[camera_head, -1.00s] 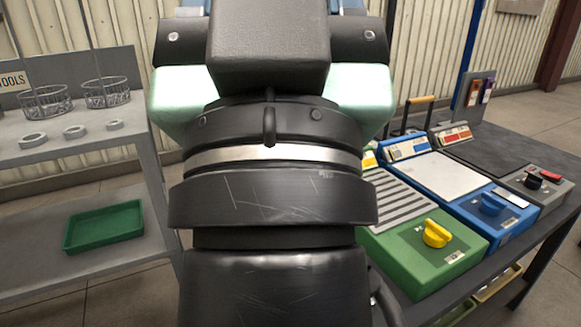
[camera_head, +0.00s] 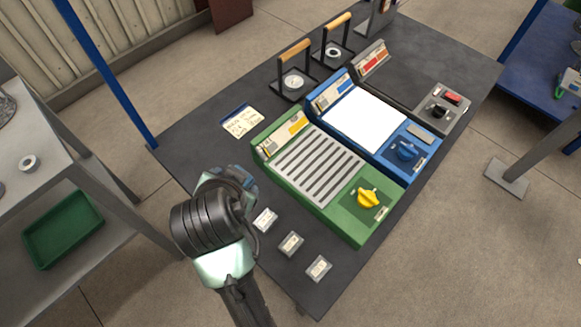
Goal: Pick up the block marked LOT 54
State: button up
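Three small grey blocks with pale label faces lie in a row along the near edge of the dark table: one beside my arm (camera_head: 265,219), a middle one (camera_head: 291,243) and one nearest the front (camera_head: 319,268). Their markings are too small to read, so I cannot tell which is LOT 54. My arm reaches up from the bottom of the view to the left of the blocks. Its far end (camera_head: 228,183) is over the table's left part, and its fingers cannot be made out behind the arm links.
A green unit (camera_head: 350,222) with a slatted top and yellow knob stands right of the blocks. A blue unit (camera_head: 400,165) and a grey control box (camera_head: 445,100) stand beyond it. A blue post (camera_head: 105,75) rises at the table's left corner. A shelf with a green tray (camera_head: 65,228) is at left.

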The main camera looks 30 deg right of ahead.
jog(key=s+d+f+m+g+p, duration=0.1)
jog(key=s+m+g+p, duration=0.15)
jog(key=s, duration=0.35)
jog(key=s+f+m+g+p, duration=0.1)
jog(key=s+f+g+p, duration=0.15)
jog(key=s, duration=0.35)
send_near(291, 243)
jog(key=f, duration=0.1)
jog(key=w+f, duration=0.1)
jog(key=shift+a+f+n+g, duration=0.25)
jog(key=shift+a+f+g, duration=0.05)
jog(key=shift+f+g, duration=0.1)
jog(key=shift+d+x, duration=0.2)
jog(key=shift+x, duration=0.75)
jog(key=shift+d+x, duration=0.2)
jog(key=shift+x, duration=0.8)
jog(key=shift+d+x, duration=0.2)
jog(key=shift+x, duration=0.75)
jog(key=shift+r, duration=0.1)
grip_shut()
